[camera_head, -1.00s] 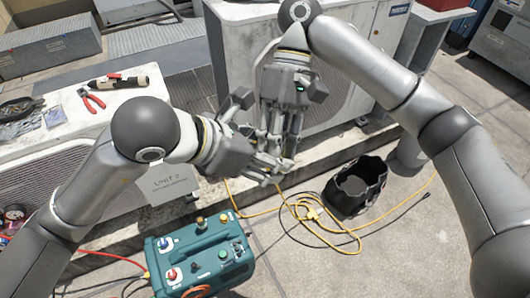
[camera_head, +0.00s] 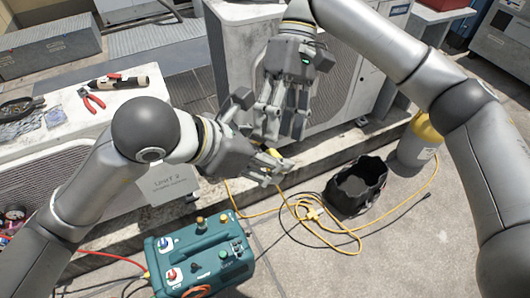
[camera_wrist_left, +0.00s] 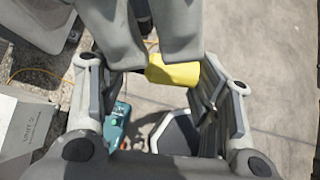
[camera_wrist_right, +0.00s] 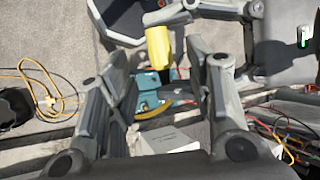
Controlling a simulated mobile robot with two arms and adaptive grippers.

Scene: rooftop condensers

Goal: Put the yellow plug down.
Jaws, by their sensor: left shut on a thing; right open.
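The yellow plug (camera_head: 272,152) shows as a small yellow patch at the fingertips of my left gripper (camera_head: 270,170), in the middle of the head view. My left gripper is shut on it and holds it up. In the left wrist view the plug (camera_wrist_left: 172,72) lies crosswise near the fingertips. My right gripper (camera_head: 285,125) is open just above and behind the left one. In the right wrist view the plug (camera_wrist_right: 158,47) stands beyond the gap between my right fingers, with the left fingers at its upper end. The fingers partly hide the plug in the head view.
A teal machine (camera_head: 203,262) with knobs stands at the front. A black open bag (camera_head: 350,205) and a yellow cord (camera_head: 335,243) lie on the ground to the right. Red-handled pliers (camera_head: 92,100) lie on the left condenser's top (camera_head: 140,120). A yellow-topped cylinder (camera_head: 418,150) stands behind the bag.

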